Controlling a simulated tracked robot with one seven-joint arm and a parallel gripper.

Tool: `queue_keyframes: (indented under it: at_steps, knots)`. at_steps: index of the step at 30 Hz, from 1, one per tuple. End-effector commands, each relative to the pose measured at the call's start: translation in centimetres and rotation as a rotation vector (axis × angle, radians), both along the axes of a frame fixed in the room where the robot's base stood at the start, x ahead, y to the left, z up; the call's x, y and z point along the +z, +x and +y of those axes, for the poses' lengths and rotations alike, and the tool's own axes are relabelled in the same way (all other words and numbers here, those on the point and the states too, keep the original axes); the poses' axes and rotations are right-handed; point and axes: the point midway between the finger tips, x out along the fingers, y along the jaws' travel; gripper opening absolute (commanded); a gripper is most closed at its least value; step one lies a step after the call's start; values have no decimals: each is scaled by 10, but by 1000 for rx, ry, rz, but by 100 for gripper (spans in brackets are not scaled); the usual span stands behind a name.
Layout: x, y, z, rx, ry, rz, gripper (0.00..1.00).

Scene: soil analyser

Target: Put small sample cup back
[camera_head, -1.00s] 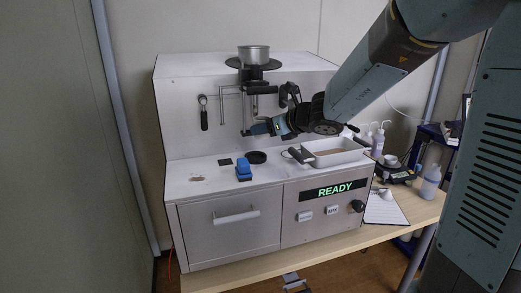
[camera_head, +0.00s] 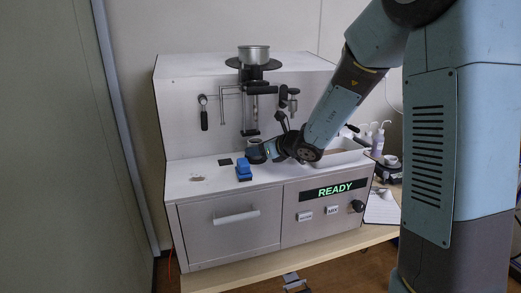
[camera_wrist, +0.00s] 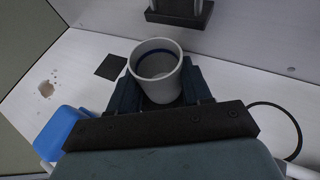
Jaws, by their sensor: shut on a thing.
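The small sample cup (camera_wrist: 158,88) is a light grey cup with a dark blue line inside its rim. In the wrist view it sits upright between the two dark fingers of my gripper (camera_wrist: 158,84), which is shut on it. In the head view my gripper (camera_head: 260,151) is low over the white worktop of the analyser (camera_head: 205,170), just right of a blue block (camera_head: 243,170). The black round piece seen earlier on the worktop is hidden behind or under my gripper. I cannot tell whether the cup touches anything below.
A black square (camera_head: 225,161) lies on the worktop, left of the cup in the wrist view (camera_wrist: 111,67). Spilled soil (camera_head: 198,179) lies further left. A white tray (camera_head: 345,156) stands right, partly behind my arm. A metal pan (camera_head: 254,54) sits on top of the analyser.

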Motion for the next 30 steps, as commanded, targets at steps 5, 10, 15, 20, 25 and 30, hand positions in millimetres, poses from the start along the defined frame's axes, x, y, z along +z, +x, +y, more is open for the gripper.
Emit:
queue_keyframes:
  at_steps: [5, 10, 15, 20, 25, 30]
  knots:
    - [0, 0, 0, 0, 0, 0, 17]
    - [-2, 0, 0, 0, 1, 1, 51]
    - [-2, 0, -1, -1, 0, 0, 67]
    - [-2, 0, -1, -1, 0, 0, 74]
    - [-1, 0, -1, -1, 0, 0, 74]
    - [5, -5, -9, -4, 0, -2, 74]
